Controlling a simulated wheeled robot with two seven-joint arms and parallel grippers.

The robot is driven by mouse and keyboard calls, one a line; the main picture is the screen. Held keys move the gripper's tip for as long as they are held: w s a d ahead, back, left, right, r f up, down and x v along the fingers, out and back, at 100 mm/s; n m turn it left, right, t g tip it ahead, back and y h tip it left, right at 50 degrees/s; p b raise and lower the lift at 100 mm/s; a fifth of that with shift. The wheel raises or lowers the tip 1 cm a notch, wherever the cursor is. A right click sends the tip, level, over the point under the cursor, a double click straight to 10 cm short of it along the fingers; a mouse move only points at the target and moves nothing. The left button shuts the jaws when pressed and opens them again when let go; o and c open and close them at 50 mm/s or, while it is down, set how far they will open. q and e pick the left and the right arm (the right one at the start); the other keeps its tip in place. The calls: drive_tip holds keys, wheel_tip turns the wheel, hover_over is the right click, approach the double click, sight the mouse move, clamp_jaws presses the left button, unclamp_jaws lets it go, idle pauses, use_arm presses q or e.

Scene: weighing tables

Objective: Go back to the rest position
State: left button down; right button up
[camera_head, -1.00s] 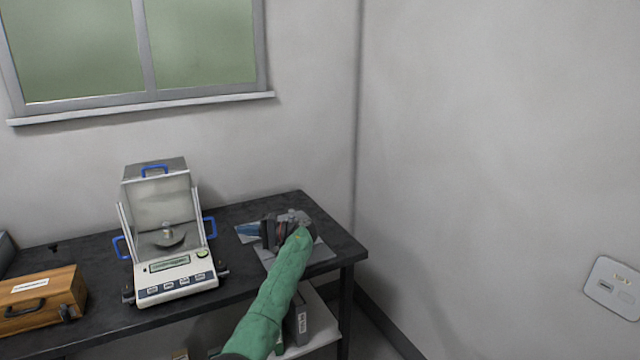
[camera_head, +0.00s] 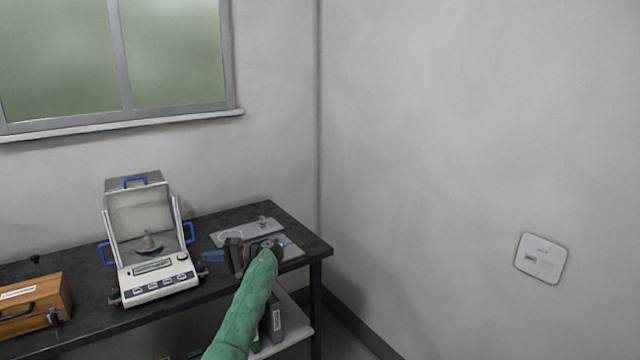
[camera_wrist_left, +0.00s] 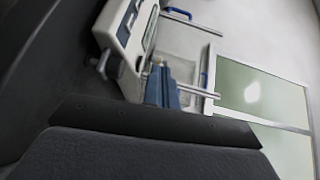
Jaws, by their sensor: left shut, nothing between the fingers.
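My left gripper (camera_head: 213,256) is shut and empty at the end of my green-sleeved arm. It is above the dark table (camera_head: 225,282), just right of the balance, and its blue fingers point left. In the left wrist view the closed blue fingers (camera_wrist_left: 162,88) show in front of the balance. The white balance (camera_head: 158,277) stands on the table with its clear cover tilted up. A small weight-like object (camera_head: 148,242) stands on its pan. My right gripper is not in view.
A grey plate (camera_head: 238,229) lies at the table's right end, with a small metal piece on it, behind my arm. A wooden case (camera_head: 35,302) stands at the left. Walls close the back and right. A dark box sits on the shelf below.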

use_arm(q)
drive_tip(key=w+d+r+t+h, duration=0.3)
drive_tip(key=d+r+t+h, duration=0.4)
drive_tip(key=h, duration=0.1)
drive_tip(key=s+d+f+m+t+h, duration=0.2)
drive_tip(key=s+d+f+h, duration=0.6)
drive_tip(key=s+f, duration=0.5)
drive_tip(key=s+d+f+g, duration=0.1)
drive_tip(key=s+f+g, duration=0.1)
drive_tip(key=s+f, duration=1)
drive_tip(key=s+d+f+g+h, duration=0.1)
drive_tip(key=s+f+g, duration=0.2)
drive_tip(key=s+f, duration=1)
drive_tip(key=s+d+f+g+h, duration=0.1)
drive_tip(key=s+f+g, duration=0.2)
drive_tip(key=s+f, duration=1)
drive_tip(key=s, duration=1.8)
drive_tip(key=shift+s+d+f, duration=0.25)
drive_tip(key=shift+s+d, duration=0.05)
